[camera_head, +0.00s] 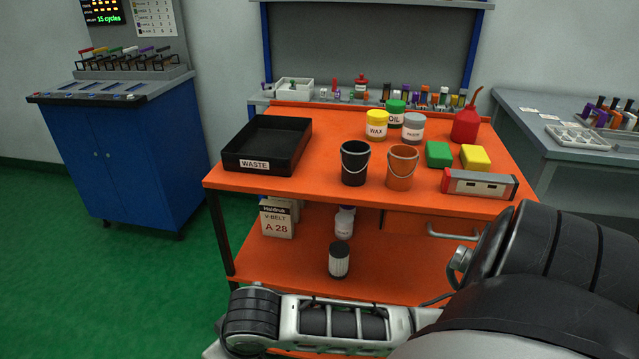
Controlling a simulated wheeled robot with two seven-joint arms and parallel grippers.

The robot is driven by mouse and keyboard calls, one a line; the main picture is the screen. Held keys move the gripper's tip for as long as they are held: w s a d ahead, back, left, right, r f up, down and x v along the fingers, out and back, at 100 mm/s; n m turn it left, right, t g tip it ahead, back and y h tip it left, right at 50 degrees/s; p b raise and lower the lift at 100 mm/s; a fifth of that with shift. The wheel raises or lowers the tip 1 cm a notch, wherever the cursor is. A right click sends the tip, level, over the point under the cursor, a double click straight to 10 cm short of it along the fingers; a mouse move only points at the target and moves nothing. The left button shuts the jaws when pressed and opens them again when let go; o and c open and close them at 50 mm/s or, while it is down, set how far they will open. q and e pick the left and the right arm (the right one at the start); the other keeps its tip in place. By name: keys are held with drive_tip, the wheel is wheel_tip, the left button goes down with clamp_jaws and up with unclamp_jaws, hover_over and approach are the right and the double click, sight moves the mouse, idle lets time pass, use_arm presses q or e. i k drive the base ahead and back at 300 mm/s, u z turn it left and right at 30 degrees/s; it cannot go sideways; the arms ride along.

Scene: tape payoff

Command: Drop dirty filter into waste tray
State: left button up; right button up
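The black waste tray (267,145), labelled WASTE, sits on the left of the orange cart's top. Its visible inside looks empty. A dark-capped cylinder with a ribbed grey body (339,260), which looks like a filter, stands upright on the cart's lower shelf. I cannot tell whether it is dirty. My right arm comes in from the right and crosses the bottom of the view in front of the shelf, below the filter and apart from it in the picture. Neither of my grippers shows.
The orange cart (330,118) also carries a black bucket (354,163), an orange bucket (401,168), wax and oil cans and a red oiler (466,124). A belt box (278,217) and white bottle (344,223) stand on the shelf. A blue cabinet (130,160) is left.

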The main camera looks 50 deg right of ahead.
sight(278, 148)
drive_tip(key=i, duration=0.6)
drive_tip(key=u, duration=0.9)
drive_tip(key=i, duration=1.6)
drive_tip(key=z, duration=3.05)
